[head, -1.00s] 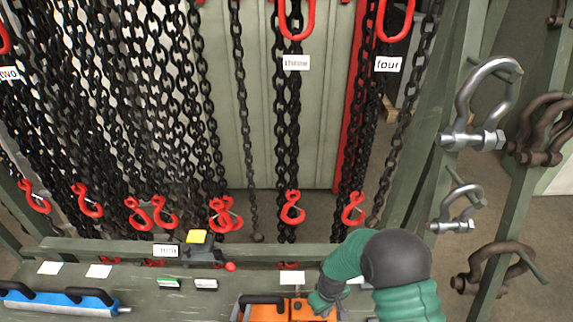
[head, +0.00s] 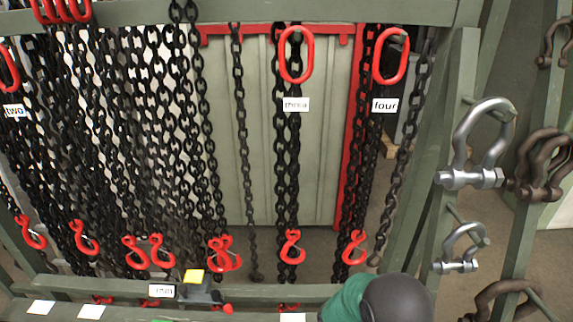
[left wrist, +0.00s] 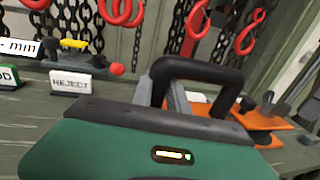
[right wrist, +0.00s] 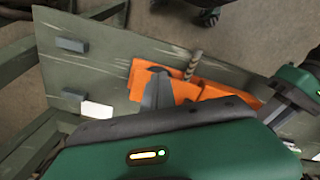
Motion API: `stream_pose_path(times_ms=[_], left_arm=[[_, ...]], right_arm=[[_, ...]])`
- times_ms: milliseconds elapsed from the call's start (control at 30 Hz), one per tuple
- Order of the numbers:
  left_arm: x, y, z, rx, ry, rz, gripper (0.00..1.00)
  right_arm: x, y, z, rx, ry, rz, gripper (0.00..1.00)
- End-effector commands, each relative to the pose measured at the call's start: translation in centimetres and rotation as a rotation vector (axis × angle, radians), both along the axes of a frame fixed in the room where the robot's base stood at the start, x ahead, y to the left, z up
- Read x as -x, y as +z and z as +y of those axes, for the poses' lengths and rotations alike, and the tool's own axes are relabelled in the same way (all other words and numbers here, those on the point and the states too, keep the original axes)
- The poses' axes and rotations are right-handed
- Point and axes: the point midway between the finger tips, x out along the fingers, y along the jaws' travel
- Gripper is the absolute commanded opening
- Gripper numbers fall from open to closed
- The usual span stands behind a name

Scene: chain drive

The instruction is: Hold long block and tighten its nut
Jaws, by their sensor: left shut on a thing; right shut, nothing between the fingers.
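In the left wrist view my left gripper (left wrist: 174,95) is shut on a black loop handle (left wrist: 215,72). An orange block (left wrist: 268,138) shows beyond it, partly hidden by my gripper's green body. In the right wrist view my right gripper (right wrist: 157,88) is shut and empty, with its fingers over or in front of the orange block (right wrist: 208,92); I cannot tell whether they touch it. A thin rod (right wrist: 193,66) stands out beside the orange block. I cannot make out a nut. The head view shows neither gripper, only part of my right arm at the bottom.
A green bench (right wrist: 95,55) carries a REJECT sign (left wrist: 78,84), a yellow-topped tool (head: 194,276) and white labels. Black chains with red hooks (head: 292,247) hang behind it. Shackles (head: 480,145) hang on the right frame.

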Motion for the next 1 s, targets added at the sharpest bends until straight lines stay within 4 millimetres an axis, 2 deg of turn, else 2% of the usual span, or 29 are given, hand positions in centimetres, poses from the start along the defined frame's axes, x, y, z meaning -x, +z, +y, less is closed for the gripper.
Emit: stream_pose_path(times_ms=[400,733,900,1000], left_arm=[[-0.1,0.1,0.0,0.001,0.001,-0.004,0.00],[-0.1,0.1,0.0,0.001,0.001,-0.004,0.00],[-0.1,0.1,0.0,0.001,0.001,-0.004,0.00],[-0.1,0.1,0.0,0.001,0.001,-0.004,0.00]], right_arm=[[-0.1,5.5,0.0,-0.001,0.000,-0.003,0.00],[-0.2,5.9,-0.2,0.000,-0.001,-0.001,0.00],[-1.6,6.7,-3.2,0.000,-0.004,-0.002,0.00],[-1.8,6.5,-3.7,0.000,0.000,0.000,0.00]])
